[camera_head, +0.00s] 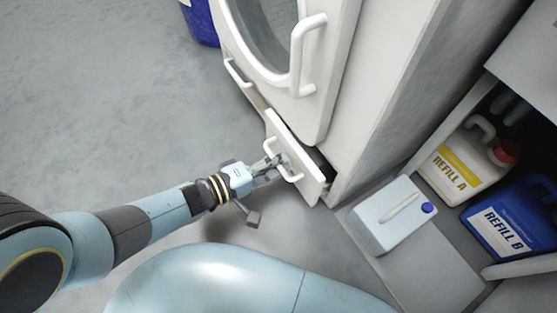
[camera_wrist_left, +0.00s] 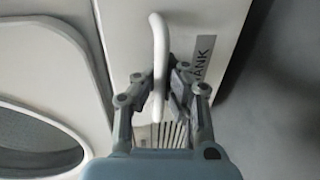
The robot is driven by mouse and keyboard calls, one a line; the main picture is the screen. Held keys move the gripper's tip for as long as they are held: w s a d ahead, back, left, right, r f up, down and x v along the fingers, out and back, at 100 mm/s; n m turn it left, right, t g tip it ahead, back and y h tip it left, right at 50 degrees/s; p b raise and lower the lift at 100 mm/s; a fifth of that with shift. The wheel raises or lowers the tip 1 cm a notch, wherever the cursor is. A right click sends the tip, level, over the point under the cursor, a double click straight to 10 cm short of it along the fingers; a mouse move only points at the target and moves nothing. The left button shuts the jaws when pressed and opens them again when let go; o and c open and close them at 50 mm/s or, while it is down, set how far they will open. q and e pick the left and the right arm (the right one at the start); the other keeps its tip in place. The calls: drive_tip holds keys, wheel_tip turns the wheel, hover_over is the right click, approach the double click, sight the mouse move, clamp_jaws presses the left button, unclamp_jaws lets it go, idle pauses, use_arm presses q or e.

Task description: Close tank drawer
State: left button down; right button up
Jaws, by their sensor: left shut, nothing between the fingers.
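The tank drawer (camera_head: 309,182) is at the foot of a white machine (camera_head: 345,60) with a round door. It stands partly open, with a dark gap behind its white front. In the left wrist view, the drawer front (camera_wrist_left: 128,32) carries a white bar handle (camera_wrist_left: 158,50) and a grey label ending in "ANK". My left gripper (camera_head: 279,161) is shut at the drawer handle. In the left wrist view its fingers (camera_wrist_left: 161,88) overlap the handle's lower part; I cannot tell whether they touch it. My right gripper is out of view.
A pale container with a blue cap (camera_head: 392,214) lies on a grey board right of the machine. A shelf holds a REFILL A jug (camera_head: 463,160) and a blue REFILL B jug (camera_head: 505,222). A blue container (camera_head: 203,20) stands at the top left.

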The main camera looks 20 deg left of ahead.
sight(290, 157)
use_arm(q)
drive_tip(key=x, duration=0.2)
drive_tip(key=r+x, duration=0.1)
drive_tip(key=x, duration=0.1)
drive_tip(key=shift+w, duration=0.1)
drive_tip(key=c, duration=1.6)
unclamp_jaws()
drive_tip(key=shift+c, duration=0.2)
